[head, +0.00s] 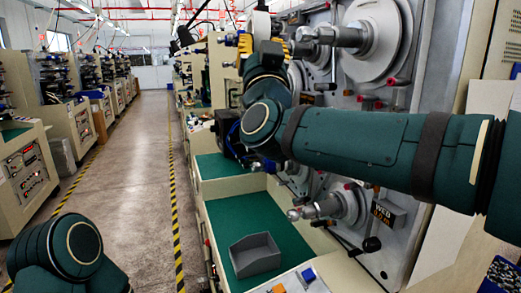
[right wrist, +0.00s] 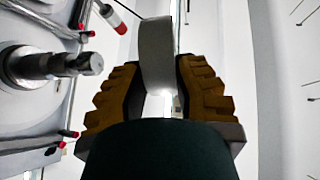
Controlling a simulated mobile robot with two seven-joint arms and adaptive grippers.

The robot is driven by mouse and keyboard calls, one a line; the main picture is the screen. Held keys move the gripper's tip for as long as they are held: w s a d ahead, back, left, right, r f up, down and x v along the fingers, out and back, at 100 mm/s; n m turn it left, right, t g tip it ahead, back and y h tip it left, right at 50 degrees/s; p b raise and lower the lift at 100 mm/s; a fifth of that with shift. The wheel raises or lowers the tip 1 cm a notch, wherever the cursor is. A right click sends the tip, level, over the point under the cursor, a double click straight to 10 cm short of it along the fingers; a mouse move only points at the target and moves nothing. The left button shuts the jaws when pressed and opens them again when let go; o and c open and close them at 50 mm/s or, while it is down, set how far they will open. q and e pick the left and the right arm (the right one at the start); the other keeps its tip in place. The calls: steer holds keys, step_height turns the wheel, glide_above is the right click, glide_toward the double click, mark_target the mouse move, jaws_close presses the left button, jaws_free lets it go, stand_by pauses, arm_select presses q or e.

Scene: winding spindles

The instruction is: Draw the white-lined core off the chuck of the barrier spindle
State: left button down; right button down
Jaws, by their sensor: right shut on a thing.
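My right gripper (head: 261,43) is raised at the upper middle of the head view, left of the machine face. Its orange-brown fingers are shut on a pale grey-white core (head: 261,24). In the right wrist view the core (right wrist: 155,52) shows nearly edge-on between the fingers; its lining cannot be made out clearly. The core stands apart from a bare metal chuck (right wrist: 45,65) at the left of that view. I cannot tell which spindle is the barrier spindle. My left gripper is not in view; only part of that arm shows at the lower left.
Other chucks, such as one at the top (head: 325,36) and one lower down (head: 325,208), jut from the machine panel. A grey bin (head: 254,262) sits on the green shelf (head: 222,222). Red-tipped levers stick out of the panel. A clear aisle (head: 140,160) runs at the left.

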steer(key=s+a, duration=0.2)
steer(key=a, duration=0.4)
steer(key=shift+s+a+p, duration=0.15)
steer(key=shift+p, duration=0.2)
stand_by(0.5)
